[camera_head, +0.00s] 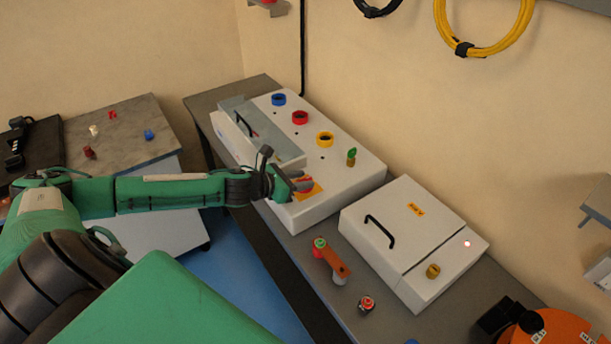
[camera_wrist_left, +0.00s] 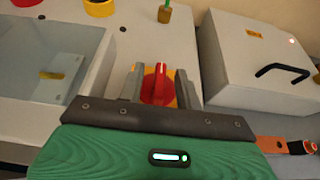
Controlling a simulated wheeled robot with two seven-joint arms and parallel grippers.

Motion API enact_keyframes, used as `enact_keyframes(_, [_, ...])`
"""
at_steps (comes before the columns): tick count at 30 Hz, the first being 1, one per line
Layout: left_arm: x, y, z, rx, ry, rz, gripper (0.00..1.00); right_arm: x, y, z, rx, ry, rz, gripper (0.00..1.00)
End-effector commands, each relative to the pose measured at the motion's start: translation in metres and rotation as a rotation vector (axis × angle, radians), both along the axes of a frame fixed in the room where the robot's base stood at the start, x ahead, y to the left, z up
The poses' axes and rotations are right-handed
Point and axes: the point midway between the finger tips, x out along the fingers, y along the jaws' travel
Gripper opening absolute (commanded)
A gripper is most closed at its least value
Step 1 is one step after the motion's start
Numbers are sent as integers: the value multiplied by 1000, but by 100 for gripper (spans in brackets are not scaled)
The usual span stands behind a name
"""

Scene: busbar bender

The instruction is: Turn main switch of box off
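The long white box (camera_head: 312,215) stands on the grey bench. Its main switch is a red knob on a yellow plate (camera_head: 312,191). In the left wrist view the red knob (camera_wrist_left: 158,84) has a white mark pointing up. My left gripper (camera_head: 298,184) is at the switch, with one finger on each side of the knob. In the left wrist view gaps show between the fingers (camera_wrist_left: 159,88) and the knob, so the gripper looks open around it. Most of the knob is hidden by the gripper in the head view. My right gripper is not in view.
A second white box (camera_head: 405,225) with a black handle stands to the right. A copper-coloured bar (camera_head: 335,262) and a small red-topped part (camera_head: 367,304) lie in front of it. Blue, red and yellow rings (camera_head: 325,139) and a green-topped key-like part (camera_head: 351,156) are on the long box.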

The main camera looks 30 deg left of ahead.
Motion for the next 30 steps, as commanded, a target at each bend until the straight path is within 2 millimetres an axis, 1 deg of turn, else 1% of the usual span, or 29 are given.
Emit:
enact_keyframes(1, [5,-2,1,-2,-1,1,35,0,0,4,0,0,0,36])
enact_keyframes(6, [14,-6,-5,-1,-1,-1,35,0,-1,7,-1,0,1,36])
enact_keyframes(17, [16,-7,-7,0,0,-2,35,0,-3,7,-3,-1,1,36])
enact_keyframes(20, [16,-7,-7,0,0,-2,17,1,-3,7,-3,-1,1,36])
enact_keyframes(21, [16,-7,-7,0,0,-2,9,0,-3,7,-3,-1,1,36])
enact_keyframes(22, [16,-7,-7,0,0,-2,3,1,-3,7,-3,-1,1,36])
enact_keyframes(23, [16,-7,-7,0,0,-2,0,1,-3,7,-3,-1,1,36])
enact_keyframes(30, [16,-8,-7,0,0,7,0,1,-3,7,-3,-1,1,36])
